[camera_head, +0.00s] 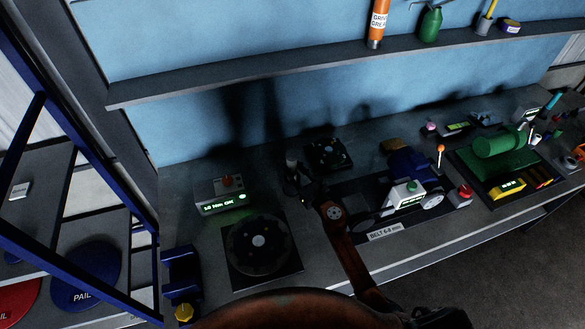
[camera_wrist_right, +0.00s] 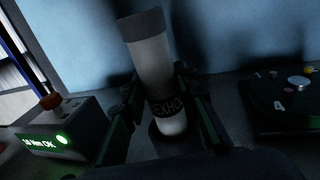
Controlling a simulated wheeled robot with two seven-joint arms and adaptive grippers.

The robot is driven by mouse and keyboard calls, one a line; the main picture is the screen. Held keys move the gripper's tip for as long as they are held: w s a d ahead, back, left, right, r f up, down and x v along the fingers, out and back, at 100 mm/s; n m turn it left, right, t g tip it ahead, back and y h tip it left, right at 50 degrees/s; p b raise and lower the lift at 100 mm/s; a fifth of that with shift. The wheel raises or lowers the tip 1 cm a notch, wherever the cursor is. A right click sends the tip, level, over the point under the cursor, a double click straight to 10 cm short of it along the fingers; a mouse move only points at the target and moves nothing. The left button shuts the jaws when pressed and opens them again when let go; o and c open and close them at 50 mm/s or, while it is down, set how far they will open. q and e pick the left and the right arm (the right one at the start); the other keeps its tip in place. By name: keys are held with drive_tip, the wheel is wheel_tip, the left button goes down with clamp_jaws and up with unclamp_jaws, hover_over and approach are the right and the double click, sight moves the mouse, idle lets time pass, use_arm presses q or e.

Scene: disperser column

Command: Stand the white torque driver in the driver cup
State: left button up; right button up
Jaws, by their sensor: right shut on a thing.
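The white torque driver appears as an upright white cylinder with a dark cap and a dark lettered band, leaning slightly in the right wrist view (camera_wrist_right: 153,62). In the head view its pale upper part (camera_head: 291,158) shows small and dim. My right gripper (camera_wrist_right: 160,80) is shut on it, one finger on each side; in the head view this gripper (camera_head: 298,186) is dark against the bench. A dark round form (camera_wrist_right: 158,138) surrounds the driver's lower end. It may be the driver cup, but I cannot tell whether the driver is inside it. My left gripper is not in view.
A box with a lit green display (camera_head: 221,196) stands left of the gripper, with a round black plate fixture (camera_head: 250,262) in front of it. A dark square unit (camera_head: 327,153) sits close on the right. The belt fixture (camera_head: 385,232) lies farther right.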

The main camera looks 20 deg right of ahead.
drive_tip(key=o, duration=1.2)
drive_tip(key=shift+r, duration=0.1)
drive_tip(key=shift+s+f, duration=0.1)
drive_tip(key=shift+f, duration=0.1)
drive_tip(key=v, duration=0.7)
drive_tip(key=shift+s+r, duration=0.15)
drive_tip(key=shift+s, duration=0.05)
